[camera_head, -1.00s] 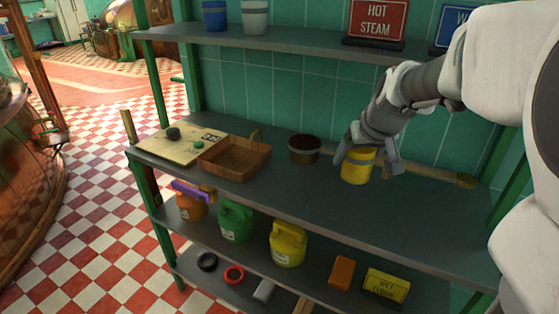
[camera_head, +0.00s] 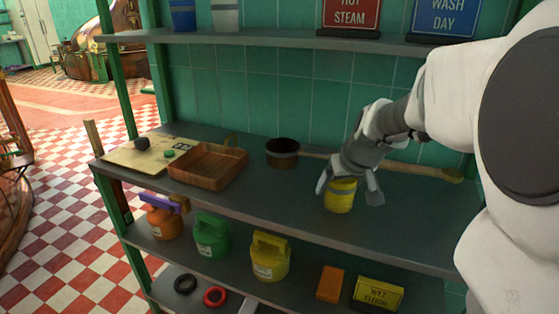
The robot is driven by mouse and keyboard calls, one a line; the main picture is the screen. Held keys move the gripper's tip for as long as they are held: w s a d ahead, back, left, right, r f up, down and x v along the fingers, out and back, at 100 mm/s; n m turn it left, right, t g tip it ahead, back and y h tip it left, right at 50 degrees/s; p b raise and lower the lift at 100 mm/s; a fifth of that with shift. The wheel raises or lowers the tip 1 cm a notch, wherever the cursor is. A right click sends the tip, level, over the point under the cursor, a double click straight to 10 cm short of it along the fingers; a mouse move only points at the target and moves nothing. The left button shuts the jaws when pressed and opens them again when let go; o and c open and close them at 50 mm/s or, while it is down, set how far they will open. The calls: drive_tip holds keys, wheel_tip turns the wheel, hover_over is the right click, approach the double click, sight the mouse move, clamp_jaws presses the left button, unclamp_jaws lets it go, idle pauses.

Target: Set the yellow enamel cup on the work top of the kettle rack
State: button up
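The yellow enamel cup (camera_head: 340,197) is upright over the grey work top (camera_head: 290,202) of the kettle rack, right of the middle. My gripper (camera_head: 346,190) points down with one finger on each side of the cup and looks shut on it. The left finger is at the cup's left edge; a gap seems to show beside the right finger, so the exact contact is unclear. The cup's base is close to the work top; I cannot tell whether it touches.
Cans, including a yellow one (camera_head: 270,258), stand on the shelf below. An upper shelf (camera_head: 290,42) overhangs the back.

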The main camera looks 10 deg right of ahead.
drive_tip(key=shift+f, duration=0.75)
drive_tip(key=shift+f, duration=0.1)
drive_tip(key=o, duration=1.2)
drive_tip(key=shift+r, duration=0.25)
